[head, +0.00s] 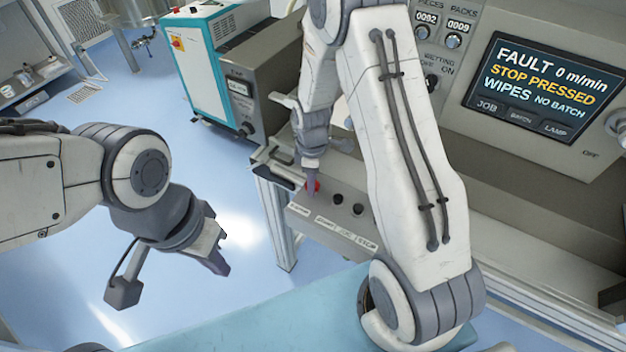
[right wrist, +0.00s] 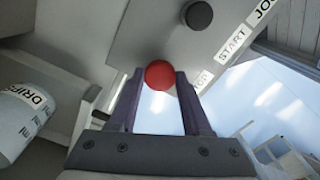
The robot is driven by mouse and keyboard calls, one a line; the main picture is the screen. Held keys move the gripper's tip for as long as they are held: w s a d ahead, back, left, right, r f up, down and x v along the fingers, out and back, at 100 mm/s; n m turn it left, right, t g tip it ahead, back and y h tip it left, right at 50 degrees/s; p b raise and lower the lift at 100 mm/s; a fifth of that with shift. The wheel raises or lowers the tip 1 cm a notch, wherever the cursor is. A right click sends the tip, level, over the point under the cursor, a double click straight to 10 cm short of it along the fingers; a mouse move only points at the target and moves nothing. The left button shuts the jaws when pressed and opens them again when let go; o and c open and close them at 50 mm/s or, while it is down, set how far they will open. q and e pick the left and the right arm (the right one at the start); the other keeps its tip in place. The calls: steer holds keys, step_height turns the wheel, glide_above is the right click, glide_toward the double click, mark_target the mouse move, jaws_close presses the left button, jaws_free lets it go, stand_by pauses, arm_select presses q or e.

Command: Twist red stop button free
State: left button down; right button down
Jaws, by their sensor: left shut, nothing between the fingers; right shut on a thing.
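The red stop button (head: 312,186) sits on the left end of the machine's sloped button panel (head: 330,228). My right gripper (head: 308,178) reaches down to it from above and hides part of it. In the right wrist view the red button (right wrist: 159,75) lies between the two fingertips of my right gripper (right wrist: 158,80), which are shut on its sides. Whether the button is pressed in or out cannot be seen. The screen (head: 540,86) reads "FAULT", "STOP PRESSED" and 0 m/min. My left gripper (head: 219,262) is shut and empty, hanging over the floor at left, away from the panel.
Black buttons (head: 357,209) sit beside the red one on the panel; one also shows in the right wrist view (right wrist: 199,15). A label strip with "START" runs along the panel. A teal-and-white cabinet (head: 197,62) stands behind.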

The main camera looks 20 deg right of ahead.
steer(key=shift+w+m, duration=0.2)
steer(key=shift+m, duration=1.3)
steer(key=shift+c, duration=1.8)
jaws_free()
steer(key=shift+s, duration=0.1)
step_height(320, 180, up, 11)
steer(key=b, duration=0.1)
steer(key=shift+f+b, duration=0.2)
steer(key=shift+b, duration=0.2)
